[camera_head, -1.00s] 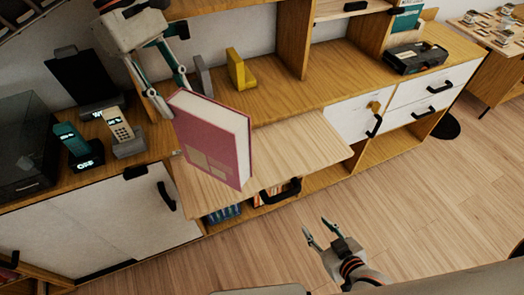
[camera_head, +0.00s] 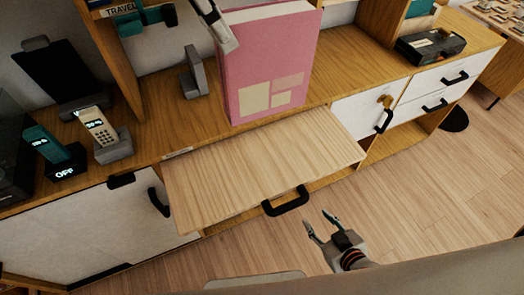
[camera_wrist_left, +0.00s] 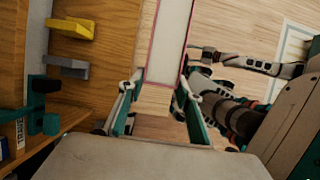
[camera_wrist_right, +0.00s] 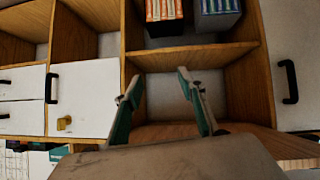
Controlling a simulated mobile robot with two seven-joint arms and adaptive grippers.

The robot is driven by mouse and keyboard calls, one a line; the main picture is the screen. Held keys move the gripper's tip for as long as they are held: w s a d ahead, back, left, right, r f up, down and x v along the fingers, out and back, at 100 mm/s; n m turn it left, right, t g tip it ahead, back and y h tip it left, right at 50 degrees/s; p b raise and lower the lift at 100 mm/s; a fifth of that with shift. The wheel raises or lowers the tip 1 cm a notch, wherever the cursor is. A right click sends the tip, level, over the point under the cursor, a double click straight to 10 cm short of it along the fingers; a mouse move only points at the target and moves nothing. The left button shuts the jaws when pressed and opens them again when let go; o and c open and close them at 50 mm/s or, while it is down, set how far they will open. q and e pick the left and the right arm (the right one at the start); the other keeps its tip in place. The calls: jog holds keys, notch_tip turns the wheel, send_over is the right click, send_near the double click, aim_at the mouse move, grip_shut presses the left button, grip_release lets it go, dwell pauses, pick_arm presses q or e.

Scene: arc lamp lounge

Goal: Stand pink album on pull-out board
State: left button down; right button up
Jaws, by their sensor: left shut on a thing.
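The pink album (camera_head: 262,70) is upright in the head view, its cover with pale squares facing me. My left gripper (camera_head: 214,22) is shut on it near its upper left edge. In the left wrist view the album's pale page edge (camera_wrist_left: 173,40) runs between the fingers (camera_wrist_left: 158,100). The pull-out board (camera_head: 265,165) juts from the cabinet, bare on top. The album's lower edge overlaps the board's rear in the picture; it looks raised, but the gap is unclear. My right gripper (camera_head: 318,218) is open and empty in front of the cabinet, also in the right wrist view (camera_wrist_right: 160,78).
A grey bookend (camera_head: 192,75) stands on the cabinet top, left of the album. A yellow bookend (camera_wrist_left: 72,28) shows in the left wrist view. Phones (camera_head: 100,130) stand at left, a black device (camera_head: 430,45) at right. The board has a black handle (camera_head: 286,202).

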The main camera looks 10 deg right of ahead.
aim_at(226, 103)
pick_arm(q)
notch_tip(226, 103, down, 15)
jog(key=shift+r+b, duration=0.15)
jog(key=shift+b, duration=0.45)
jog(key=shift+f, duration=0.65)
notch_tip(226, 103, down, 4)
jog(key=shift+r, duration=0.15)
jog(key=c, duration=1.5)
grip_release()
jog(key=shift+o, duration=0.4)
